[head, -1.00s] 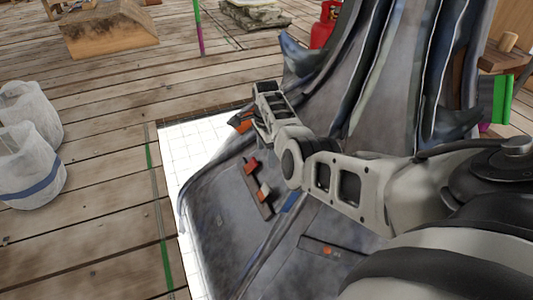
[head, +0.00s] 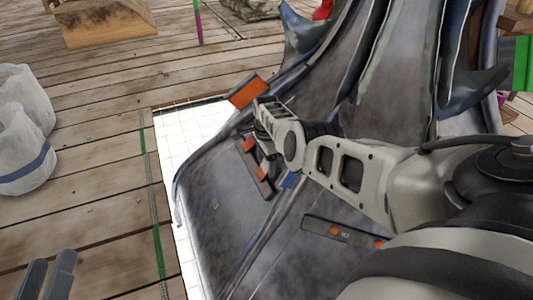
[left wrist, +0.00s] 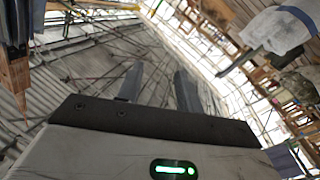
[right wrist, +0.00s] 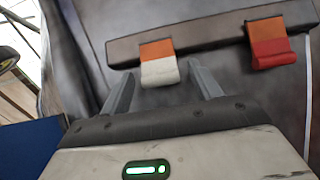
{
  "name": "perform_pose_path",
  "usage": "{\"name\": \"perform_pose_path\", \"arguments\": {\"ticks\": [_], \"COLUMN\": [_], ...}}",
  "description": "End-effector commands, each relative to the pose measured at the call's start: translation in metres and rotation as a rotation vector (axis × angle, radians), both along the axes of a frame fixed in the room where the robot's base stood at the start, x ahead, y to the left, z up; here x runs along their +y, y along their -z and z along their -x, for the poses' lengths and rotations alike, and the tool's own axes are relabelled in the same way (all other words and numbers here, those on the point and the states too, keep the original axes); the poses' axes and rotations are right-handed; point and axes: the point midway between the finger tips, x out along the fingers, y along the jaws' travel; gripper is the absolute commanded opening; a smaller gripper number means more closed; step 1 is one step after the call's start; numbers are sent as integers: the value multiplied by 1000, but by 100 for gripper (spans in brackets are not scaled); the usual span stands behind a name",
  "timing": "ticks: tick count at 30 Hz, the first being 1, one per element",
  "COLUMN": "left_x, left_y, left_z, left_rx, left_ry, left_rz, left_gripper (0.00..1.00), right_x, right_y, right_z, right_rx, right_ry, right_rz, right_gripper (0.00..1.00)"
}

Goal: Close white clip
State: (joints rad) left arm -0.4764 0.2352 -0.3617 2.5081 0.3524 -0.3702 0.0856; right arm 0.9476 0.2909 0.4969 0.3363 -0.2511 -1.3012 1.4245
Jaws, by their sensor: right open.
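The white clip (right wrist: 159,71) hangs below an orange piece (right wrist: 156,50) on a dark bar (right wrist: 205,38) in the right wrist view. My right gripper (right wrist: 163,88) is open, its fingertips on either side of the white clip's lower end. I cannot tell whether they touch it. In the head view my right gripper (head: 264,148) is over the bar and mostly hides the white clip. A red clip (right wrist: 270,53) with an orange top is on the same bar, to the right. My left gripper (head: 48,278) is open and empty at the lower left; its fingers also show in the left wrist view (left wrist: 157,85).
The bar is on a large grey draped spire piece (head: 230,225) over a white gridded sheet (head: 172,150). An orange flat piece (head: 248,91) shows beside my right wrist. Another bar with orange parts (head: 345,236) is lower right. White bags (head: 25,160) stand at left on open planks.

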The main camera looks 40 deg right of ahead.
Motion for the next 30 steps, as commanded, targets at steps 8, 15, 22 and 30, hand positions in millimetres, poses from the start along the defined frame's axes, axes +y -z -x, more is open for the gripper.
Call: {"name": "perform_pose_path", "arguments": {"ticks": [8,15,22,30], "left_x": [1,1,2,4], "left_y": [-8,-8,-7,-30], "left_z": [-3,-3,-5,-10], "left_rx": [-65,-64,-100,-256], "left_ry": [-7,-7,-15,-32], "left_rz": [-8,-8,-22,-58], "left_gripper": [36,36,36,36], "right_x": [0,0,-4,-7], "right_y": [6,6,10,10], "right_z": [0,0,2,3], "right_rx": [0,0,-9,-36], "right_ry": [0,0,4,1], "right_rz": [0,0,-36,-119], "right_gripper": [63,29,18,18]}}
